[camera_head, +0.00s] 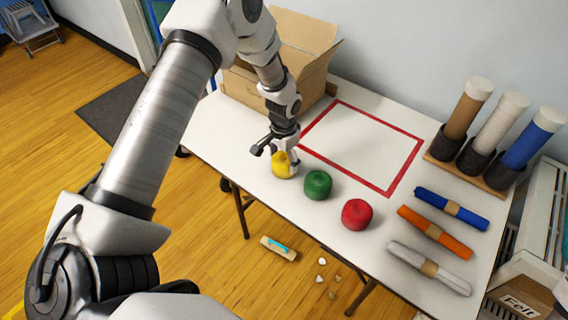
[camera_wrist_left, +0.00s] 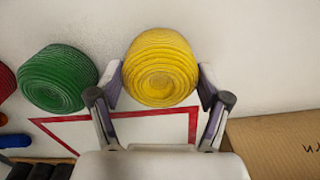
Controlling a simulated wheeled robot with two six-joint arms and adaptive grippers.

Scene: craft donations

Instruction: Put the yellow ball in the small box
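The yellow ball (camera_head: 281,165), a ribbed ball like wound yarn, rests on the white table near its front left edge. My left gripper (camera_head: 276,160) is low over it, fingers open on either side. In the left wrist view the yellow ball (camera_wrist_left: 160,68) sits between the fingertips (camera_wrist_left: 160,85), close to both pads; firm contact is not visible. An open cardboard box (camera_head: 258,92) stands at the table's back left, partly hidden behind my left arm. Part of it shows in the left wrist view (camera_wrist_left: 280,140). My right gripper is not in view.
A green ball (camera_head: 318,185) and a red ball (camera_head: 357,214) lie to the right. A red-outlined rectangle (camera_head: 404,168) on the table is empty. Rolled felt pieces (camera_head: 434,232) lie at the right, with upright rolls in a wooden rack (camera_head: 468,176) behind.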

